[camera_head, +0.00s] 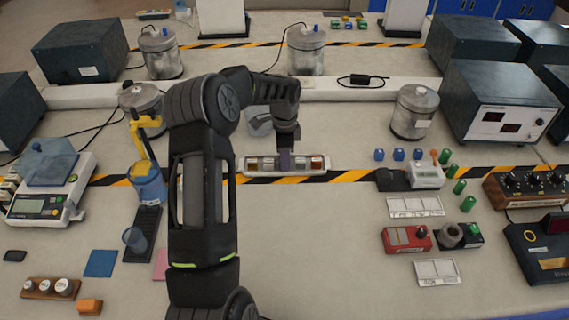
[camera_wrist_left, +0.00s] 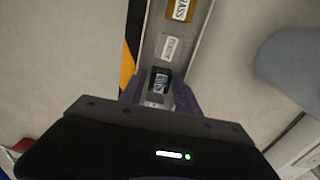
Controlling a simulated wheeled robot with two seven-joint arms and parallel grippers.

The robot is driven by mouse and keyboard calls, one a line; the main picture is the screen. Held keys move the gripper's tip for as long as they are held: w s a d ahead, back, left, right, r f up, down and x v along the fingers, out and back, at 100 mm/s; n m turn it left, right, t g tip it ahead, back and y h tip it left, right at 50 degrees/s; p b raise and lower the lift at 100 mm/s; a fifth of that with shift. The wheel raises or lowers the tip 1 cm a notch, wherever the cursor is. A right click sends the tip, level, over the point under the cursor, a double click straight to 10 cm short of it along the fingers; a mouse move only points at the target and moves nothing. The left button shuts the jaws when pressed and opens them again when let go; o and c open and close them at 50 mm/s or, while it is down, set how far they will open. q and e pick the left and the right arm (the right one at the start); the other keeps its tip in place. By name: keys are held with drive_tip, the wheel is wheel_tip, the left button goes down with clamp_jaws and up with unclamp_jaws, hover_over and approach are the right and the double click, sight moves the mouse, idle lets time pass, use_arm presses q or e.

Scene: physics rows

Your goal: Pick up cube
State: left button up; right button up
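A light narrow tray (camera_head: 258,173) holds a row of small labelled metal cubes. My left gripper (camera_head: 286,160) points down over the middle of the tray. In the left wrist view its purple fingers (camera_wrist_left: 158,94) are apart, one on each side of the row. A dark cube (camera_wrist_left: 160,80) with a pale label lies at the fingertips, with a gap to the fingers. A grey cube (camera_wrist_left: 173,47) and a brass-coloured cube (camera_wrist_left: 181,10) lie beyond. My right gripper is not seen.
A yellow-and-black stripe (camera_head: 350,176) runs along the tray. A metal canister (camera_head: 259,122) stands close behind it, partly hidden by my arm. The front middle table is clear.

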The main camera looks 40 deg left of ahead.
use_arm(q)
clamp_jaws()
idle(0.3)
idle(0.3)
